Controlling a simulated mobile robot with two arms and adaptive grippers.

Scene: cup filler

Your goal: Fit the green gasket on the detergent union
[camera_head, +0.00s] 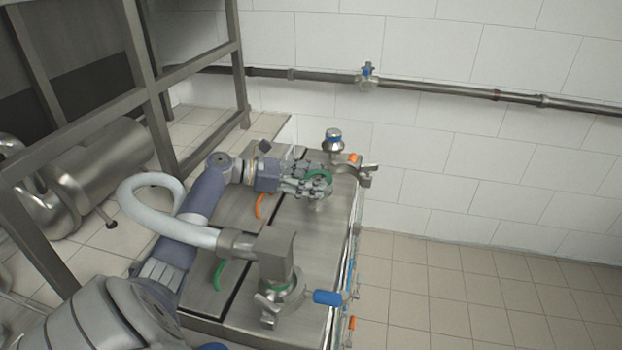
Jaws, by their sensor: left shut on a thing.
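My left gripper (312,186) is shut on a green gasket (322,174) above the far part of the steel cart top (318,240). The gasket's ring is partly hidden by the fingers. A small metal part shows just under the fingertips, and I cannot tell whether the gasket touches it. A metal union with a blue cap (333,139) stands just beyond the gripper, with a clamp (366,174) to its right. A hose union with a blue handle (327,297) stands at the near end. No label shows which union is for detergent. My right gripper is not in view.
A grey hose (152,190) loops beside my left arm to the near union. A second green ring (219,274) and an orange ring (261,205) lie on the cart top. A steel frame and tank (110,165) stand left. Tiled floor is clear at right.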

